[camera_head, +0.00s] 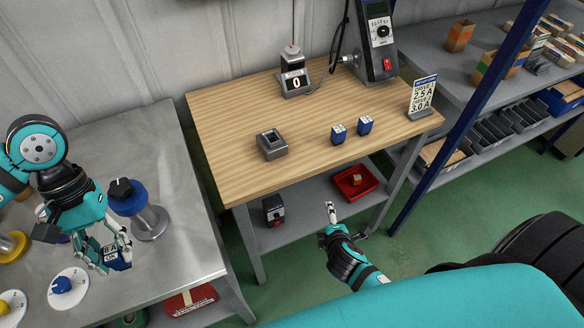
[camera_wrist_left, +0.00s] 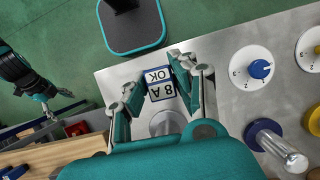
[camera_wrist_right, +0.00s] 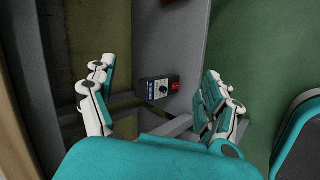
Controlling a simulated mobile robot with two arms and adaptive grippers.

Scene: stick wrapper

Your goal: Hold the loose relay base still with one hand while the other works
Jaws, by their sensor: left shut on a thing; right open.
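The grey relay base (camera_head: 272,144), a small block with a square recess, sits on the wooden tabletop (camera_head: 235,120) left of its middle. Nothing is touching it. Two small blue relays (camera_head: 338,133) (camera_head: 364,125) stand to its right. My left gripper (camera_head: 110,256) is over the metal bench at left, shut on a blue-and-white labelled block (camera_wrist_left: 160,88) reading "8 A" and "OK". Fingers hide its sides. My right gripper (camera_head: 331,214) is open and empty, in front of the table, low beside the lower shelf; it also shows in the right wrist view (camera_wrist_right: 158,78).
A counter showing 0 (camera_head: 296,82) and a tall dial unit (camera_head: 376,45) stand at the table's back. A rating sign (camera_head: 421,98) is at its right edge. The lower shelf holds a red tray (camera_head: 340,180) and a black dial box (camera_head: 273,209). Knobs (camera_head: 62,285) crowd the metal bench.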

